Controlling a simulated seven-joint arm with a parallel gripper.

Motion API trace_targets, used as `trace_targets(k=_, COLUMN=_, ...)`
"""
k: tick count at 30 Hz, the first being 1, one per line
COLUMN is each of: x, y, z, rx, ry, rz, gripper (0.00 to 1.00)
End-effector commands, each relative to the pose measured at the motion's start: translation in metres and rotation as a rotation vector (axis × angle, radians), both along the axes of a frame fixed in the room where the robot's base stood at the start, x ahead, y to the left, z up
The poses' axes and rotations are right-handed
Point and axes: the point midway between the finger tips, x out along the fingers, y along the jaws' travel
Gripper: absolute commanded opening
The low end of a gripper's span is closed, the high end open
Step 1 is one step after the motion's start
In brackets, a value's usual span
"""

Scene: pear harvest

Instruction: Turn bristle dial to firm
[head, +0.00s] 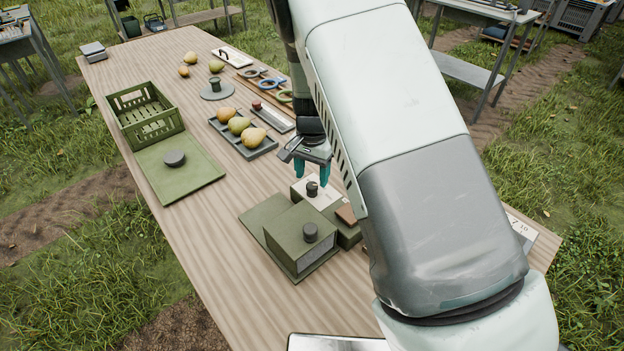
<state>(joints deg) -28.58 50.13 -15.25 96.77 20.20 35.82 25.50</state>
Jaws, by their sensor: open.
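My gripper (311,172) points down with its teal fingers apart and nothing seen between them. It is just above a small dark knob (312,189) on a white panel (327,194) of a low green unit (349,236). This knob may be the bristle dial; its markings are too small to read. I cannot tell whether the fingers touch it. A second dark round knob (310,232) sits on top of a green box (297,250) in front. My arm covers the right part of the unit.
A green crate (118,104) and a green board (208,172) with a dark round knob lie to the left. A dark tray (262,150) of pears, a slider board (270,116) and ring-handled tools (262,81) lie behind. The table's front left is clear.

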Motion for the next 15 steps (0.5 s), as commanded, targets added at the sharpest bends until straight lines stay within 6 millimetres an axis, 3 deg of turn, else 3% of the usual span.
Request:
trace_targets(k=6, x=0.001, y=0.001, z=0.047, rx=0.002, ry=-0.003, rz=0.002, gripper=0.59)
trace_targets(k=15, x=0.0, y=0.0, z=0.078, rx=-0.001, ry=0.0, rz=0.002, gripper=0.59)
